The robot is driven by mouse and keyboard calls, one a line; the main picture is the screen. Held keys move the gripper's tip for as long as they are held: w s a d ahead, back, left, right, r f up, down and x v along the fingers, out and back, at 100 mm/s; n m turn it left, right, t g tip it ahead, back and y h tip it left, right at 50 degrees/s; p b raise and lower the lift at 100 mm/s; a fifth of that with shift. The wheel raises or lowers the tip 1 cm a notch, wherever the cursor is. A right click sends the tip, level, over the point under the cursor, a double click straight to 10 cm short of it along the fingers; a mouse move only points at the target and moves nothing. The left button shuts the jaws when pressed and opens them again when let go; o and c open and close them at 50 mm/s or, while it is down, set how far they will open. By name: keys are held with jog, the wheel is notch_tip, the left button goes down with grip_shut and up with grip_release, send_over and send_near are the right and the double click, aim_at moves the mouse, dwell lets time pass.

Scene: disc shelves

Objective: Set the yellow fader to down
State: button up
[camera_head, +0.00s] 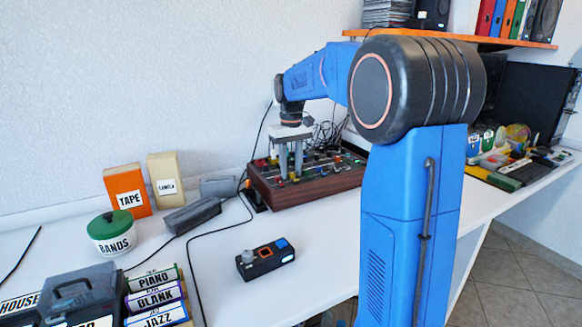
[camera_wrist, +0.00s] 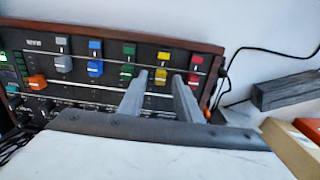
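The mixer (camera_head: 310,190) is a dark panel in a wooden case on the white table. In the wrist view, its yellow fader (camera_wrist: 161,76) is a yellow cap below a yellow square mark (camera_wrist: 163,53), between the green fader (camera_wrist: 126,71) and the red fader (camera_wrist: 193,79). My gripper (camera_head: 291,172) points down over the mixer. In the wrist view its fingers (camera_wrist: 160,78) are apart, one on each side of the yellow cap. A gap shows between the cap and the fingers. I cannot tell how high the fingertips are above the panel.
Blue (camera_wrist: 95,68), grey (camera_wrist: 63,63) and orange (camera_wrist: 37,81) faders stand farther left on the panel. A black device (camera_head: 266,258) lies in front of the mixer. A dark grey block (camera_head: 192,215), an orange box (camera_head: 127,190) and a green-lidded tub (camera_head: 112,233) are to the left.

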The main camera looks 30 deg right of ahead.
aim_at(291, 173)
jog(key=shift+r, duration=0.1)
notch_tip(291, 173, up, 17)
dwell(0.5)
dwell(0.5)
